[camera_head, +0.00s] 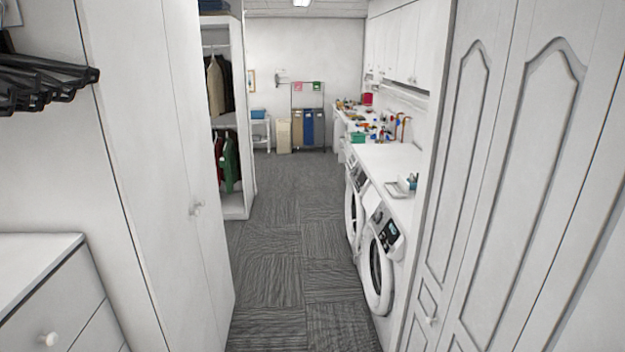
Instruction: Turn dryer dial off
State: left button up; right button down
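Two white front-loading machines stand side by side along the right wall, under a white counter. The nearer machine (382,262) has a round door and a slanted panel (386,228) with a dark display and controls. The farther machine (353,205) is partly hidden by the nearer one. I cannot tell which is the dryer, and the dial and its setting are too small to make out. Neither of my grippers shows in the head view.
Grey carpet tile (290,235) forms a clear aisle. A tall white cabinet (160,180) and a drawer unit (50,300) flank it on the left, a panelled cabinet (500,190) on the right. Laundry bins (307,128) stand at the far wall. Small items crowd the far counter.

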aim_at(377, 216)
jog(key=i+z, duration=0.1)
jog(key=i, duration=0.85)
jog(key=i+j, duration=0.15)
jog(key=i, duration=0.8)
jog(key=l+z, duration=0.05)
